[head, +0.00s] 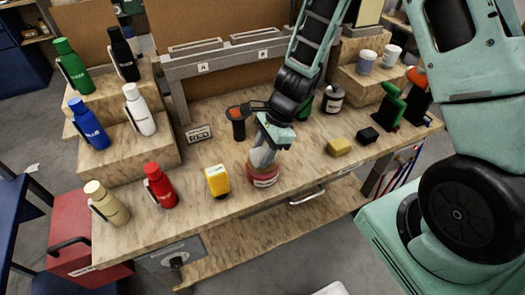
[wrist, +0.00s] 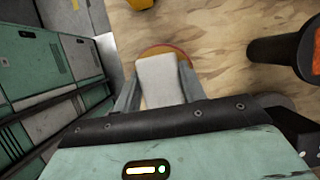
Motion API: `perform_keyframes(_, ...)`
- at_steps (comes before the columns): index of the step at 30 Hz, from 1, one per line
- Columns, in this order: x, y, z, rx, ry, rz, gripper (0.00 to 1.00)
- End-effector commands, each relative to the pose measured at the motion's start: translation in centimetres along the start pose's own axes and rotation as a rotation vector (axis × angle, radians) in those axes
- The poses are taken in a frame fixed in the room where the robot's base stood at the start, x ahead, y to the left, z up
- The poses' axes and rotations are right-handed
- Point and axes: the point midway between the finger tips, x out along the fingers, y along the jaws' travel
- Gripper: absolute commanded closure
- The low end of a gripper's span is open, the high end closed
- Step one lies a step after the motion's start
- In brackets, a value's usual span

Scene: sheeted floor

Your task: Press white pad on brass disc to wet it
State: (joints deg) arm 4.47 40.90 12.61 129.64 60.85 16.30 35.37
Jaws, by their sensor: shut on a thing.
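My gripper (head: 263,158) points down over a low round disc (head: 264,180) near the front middle of the bench. The disc has a reddish side, a pale label and a tan top. In the wrist view its orange and yellow rim (wrist: 165,48) shows beyond the fingers. My gripper is shut on the white pad (wrist: 161,80), a pale block between the two grey fingers. The pad lies over the disc in that view and hides most of its top. I cannot tell whether the pad touches the disc.
A yellow device (head: 217,181) stands just left of the disc. A dark-handled tool with an orange top (head: 238,122) stands behind it. Yellow (head: 339,147) and black (head: 368,136) blocks lie to the right. Red (head: 160,187) and cream (head: 104,202) bottles stand at the front left.

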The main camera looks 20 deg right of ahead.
Motion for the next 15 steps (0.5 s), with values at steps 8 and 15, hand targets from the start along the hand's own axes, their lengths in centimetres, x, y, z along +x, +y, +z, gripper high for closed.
perform_keyframes(8, -1.2, 0.1, 0.5, 0.001, 0.001, 0.001, 0.78)
perform_keyframes(15, -3.0, 0.0, 1.2, 0.001, 0.000, 0.001, 0.78)
